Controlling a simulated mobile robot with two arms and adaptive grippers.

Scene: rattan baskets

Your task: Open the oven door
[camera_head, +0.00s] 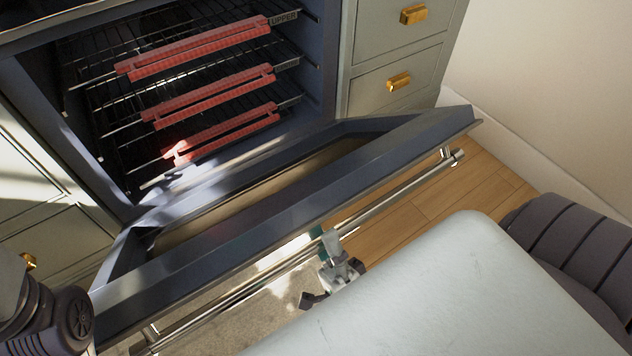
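The oven door (270,228) is hinged at the bottom and tilted out, partly open, so the oven cavity shows. Its long metal handle bar (395,197) runs along the outer side of the door. My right gripper (331,255) is at the middle of the handle bar, with a finger reaching over or beside it. I cannot tell whether its fingers are closed on the bar. My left arm shows at the lower left corner, and its gripper is out of view.
Inside the oven are several wire racks with red guards (210,92) on their front edges. Grey drawers with brass pulls (398,81) stand right of the oven. A pale wall (550,90) rises at the right. Wooden floor (440,210) shows beyond the handle.

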